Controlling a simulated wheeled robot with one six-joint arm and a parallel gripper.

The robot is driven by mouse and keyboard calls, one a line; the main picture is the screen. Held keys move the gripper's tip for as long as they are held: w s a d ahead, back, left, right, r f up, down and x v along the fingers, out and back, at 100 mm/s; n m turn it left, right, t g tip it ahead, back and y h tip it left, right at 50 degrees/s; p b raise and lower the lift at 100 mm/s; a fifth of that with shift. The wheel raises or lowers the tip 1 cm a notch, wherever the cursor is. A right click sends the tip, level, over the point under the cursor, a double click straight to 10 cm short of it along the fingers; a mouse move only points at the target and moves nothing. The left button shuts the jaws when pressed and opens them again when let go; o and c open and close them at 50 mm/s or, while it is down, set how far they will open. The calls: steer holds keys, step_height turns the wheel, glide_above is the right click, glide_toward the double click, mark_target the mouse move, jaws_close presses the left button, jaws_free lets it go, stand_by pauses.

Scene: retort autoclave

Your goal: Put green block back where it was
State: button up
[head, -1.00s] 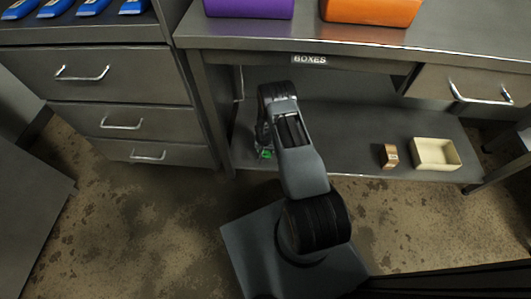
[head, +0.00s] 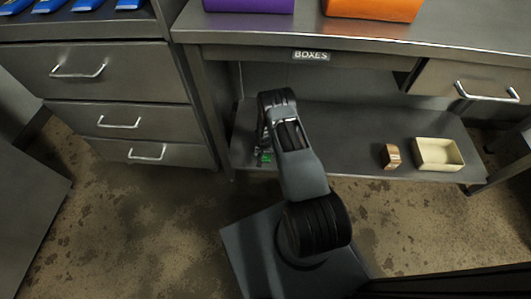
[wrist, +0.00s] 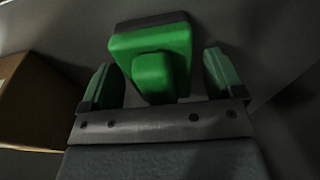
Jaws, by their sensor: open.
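The green block (wrist: 152,55) shows in the wrist view, with a dark top edge and a smaller raised green part on its near face. My gripper (wrist: 163,80) is open, with one finger on each side of the block's near part. Gaps show between the fingers and the block, and most of the block lies beyond the fingertips. In the head view my gripper is mostly hidden behind my arm, low at the left end of the lower shelf. A small green patch (head: 266,159) shows there; I cannot tell whether it is block or finger.
A brown box (wrist: 35,100) stands left of my gripper in the wrist view. On the lower shelf (head: 340,140), a small brown block (head: 391,157) and a cream tray (head: 438,154) sit to the right. The tabletop with a "BOXES" label (head: 310,56) overhangs the shelf.

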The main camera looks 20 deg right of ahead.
steer(key=shift+s+a+r+p, duration=0.15)
steer(key=shift+r+p, duration=0.4)
steer(key=shift+r, duration=0.75)
steer(key=shift+s+r+p, duration=0.1)
steer(key=shift+r+p, duration=0.5)
steer(key=shift+r, duration=0.7)
steer(key=shift+s+a+r+p, duration=0.15)
steer(key=shift+r+p, duration=0.4)
steer(key=shift+r, duration=0.75)
steer(key=shift+s+d, duration=0.1)
steer(key=shift+d, duration=0.05)
